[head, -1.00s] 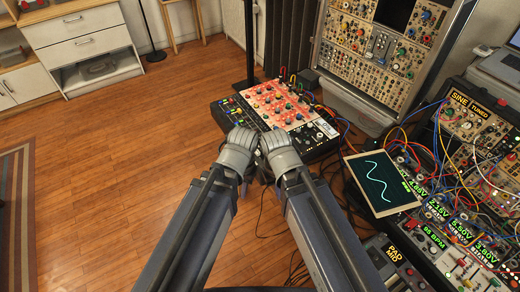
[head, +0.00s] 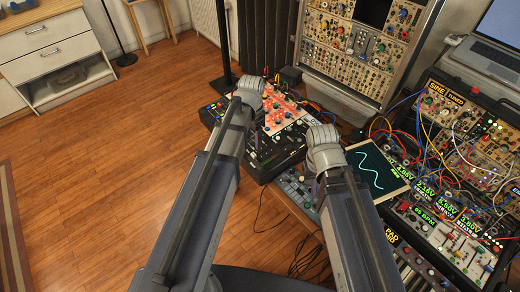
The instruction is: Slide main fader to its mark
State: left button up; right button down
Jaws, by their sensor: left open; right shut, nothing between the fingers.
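A mixer with a red knob panel (head: 283,117) and a black front section (head: 268,156) stands at the centre of the head view. The main fader is too small to pick out for sure. My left gripper (head: 250,88) is over the left part of the mixer, its wrist covering some of the panel. It is open, with its fingertips mostly hidden. My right gripper (head: 322,143) is at the mixer's right side, above a small grey unit (head: 297,188). It is shut and empty. I cannot tell whether either gripper touches a control.
A tablet with a wave trace (head: 378,170) lies right of my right gripper. A patched synth case (head: 455,200) with loose cables fills the right side. A tall module rack (head: 350,45) stands behind. The wooden floor (head: 120,170) at left is clear.

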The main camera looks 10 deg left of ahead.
aim_at(254, 154)
pick_arm(q)
jog(key=shift+f+b, duration=3.95)
jog(key=shift+f, duration=0.05)
grip_shut()
